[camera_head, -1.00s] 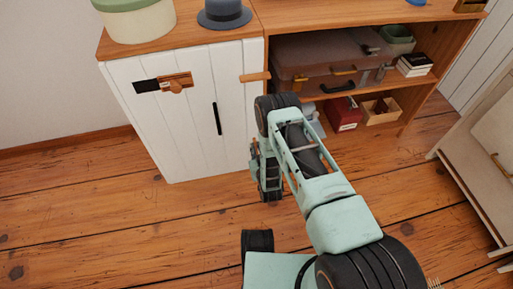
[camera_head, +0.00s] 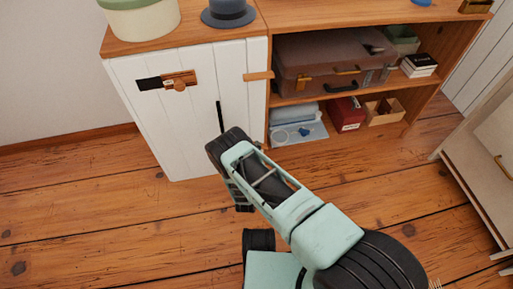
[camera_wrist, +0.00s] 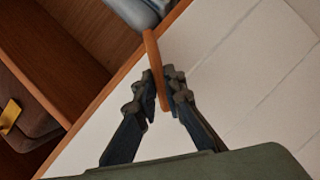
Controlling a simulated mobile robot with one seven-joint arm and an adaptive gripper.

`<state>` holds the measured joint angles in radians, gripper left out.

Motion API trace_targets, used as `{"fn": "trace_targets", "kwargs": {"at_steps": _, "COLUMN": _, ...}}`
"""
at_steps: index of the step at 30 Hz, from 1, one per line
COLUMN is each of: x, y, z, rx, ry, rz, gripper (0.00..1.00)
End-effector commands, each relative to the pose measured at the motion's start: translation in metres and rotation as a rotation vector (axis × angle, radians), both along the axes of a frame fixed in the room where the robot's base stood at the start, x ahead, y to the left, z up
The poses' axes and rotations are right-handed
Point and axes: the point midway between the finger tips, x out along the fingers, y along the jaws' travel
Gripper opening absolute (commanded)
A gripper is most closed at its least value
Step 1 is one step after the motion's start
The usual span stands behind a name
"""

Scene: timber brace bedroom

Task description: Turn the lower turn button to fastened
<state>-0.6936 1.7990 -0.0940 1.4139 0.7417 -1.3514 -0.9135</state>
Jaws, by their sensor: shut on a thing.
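The lower turn button (camera_wrist: 155,72) is a slim orange-brown wooden bar in the wrist view. It stands out near the edge of the white door (camera_wrist: 225,75), its far end reaching over the wooden cabinet edge (camera_wrist: 100,100). My gripper (camera_wrist: 163,82) is shut on the bar, one dark finger on each side. In the head view my arm hides the lower button and my fingertips. The white door (camera_head: 190,125) appears closed.
Open shelves at right hold a suitcase (camera_head: 325,62), a red box (camera_head: 346,113) and a folded blue bundle (camera_head: 293,113). A pale cabinet (camera_head: 485,165) stands at far right. Floor in front is clear.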

Motion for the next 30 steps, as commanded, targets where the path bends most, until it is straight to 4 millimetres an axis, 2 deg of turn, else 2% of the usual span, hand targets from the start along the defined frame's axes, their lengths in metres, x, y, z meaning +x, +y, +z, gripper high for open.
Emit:
{"fn": "trace_targets", "kwargs": {"at_steps": 15, "x": 0.0001, "y": 0.003, "z": -0.0067, "rx": -0.408, "ry": -0.12, "rz": 0.003, "gripper": 0.0}}
{"fn": "trace_targets", "kwargs": {"at_steps": 30, "x": 0.0008, "y": 0.0027, "z": -0.008, "rx": -0.552, "ry": -0.16, "rz": 0.001, "gripper": 0.0}}
